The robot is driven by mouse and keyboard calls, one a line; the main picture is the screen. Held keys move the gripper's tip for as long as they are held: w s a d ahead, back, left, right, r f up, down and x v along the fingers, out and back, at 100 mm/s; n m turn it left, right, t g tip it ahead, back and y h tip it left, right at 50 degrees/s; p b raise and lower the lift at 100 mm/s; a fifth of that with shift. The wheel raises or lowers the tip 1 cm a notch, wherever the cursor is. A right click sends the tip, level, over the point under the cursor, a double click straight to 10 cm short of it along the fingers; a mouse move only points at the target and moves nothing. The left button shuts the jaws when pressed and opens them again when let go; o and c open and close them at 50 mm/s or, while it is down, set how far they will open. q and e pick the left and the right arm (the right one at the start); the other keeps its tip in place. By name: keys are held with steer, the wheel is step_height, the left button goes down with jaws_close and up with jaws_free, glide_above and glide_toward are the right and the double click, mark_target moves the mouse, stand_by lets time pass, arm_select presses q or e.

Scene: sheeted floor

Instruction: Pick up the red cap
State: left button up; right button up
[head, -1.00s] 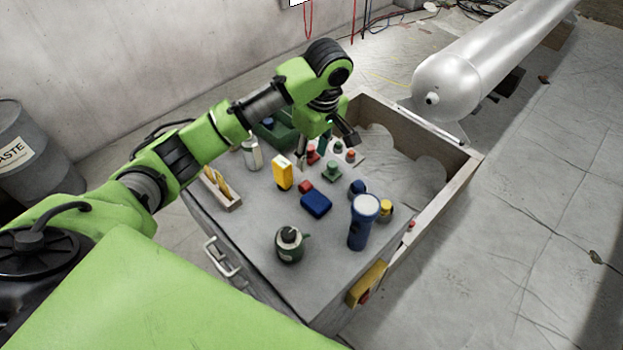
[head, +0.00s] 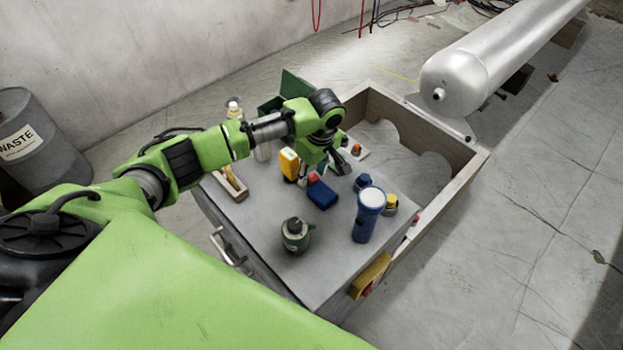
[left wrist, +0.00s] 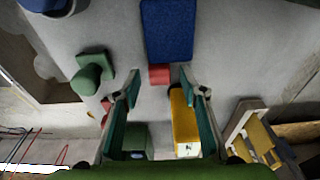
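A small red piece (left wrist: 159,74), which may be the red cap, lies on the grey top against the end of a blue block (left wrist: 167,30). In the head view the red piece (head: 313,177) is partly hidden by my left gripper (head: 323,172). In the left wrist view my left gripper (left wrist: 159,84) is open and empty, with one fingertip to each side of the red piece and slightly nearer the camera. Another red piece (left wrist: 106,104) shows beyond the left finger; I cannot tell its form.
A yellow box (left wrist: 185,122) stands close beside the right finger. A green piece (left wrist: 92,77) lies to the left. A blue flashlight (head: 367,217) and a green canister (head: 296,236) stand toward the front. An open wooden crate (head: 447,181) is at the right.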

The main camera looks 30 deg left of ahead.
arm_select(q)
steer(key=shift+f, duration=0.1)
steer(key=shift+c, duration=0.4)
jaws_close()
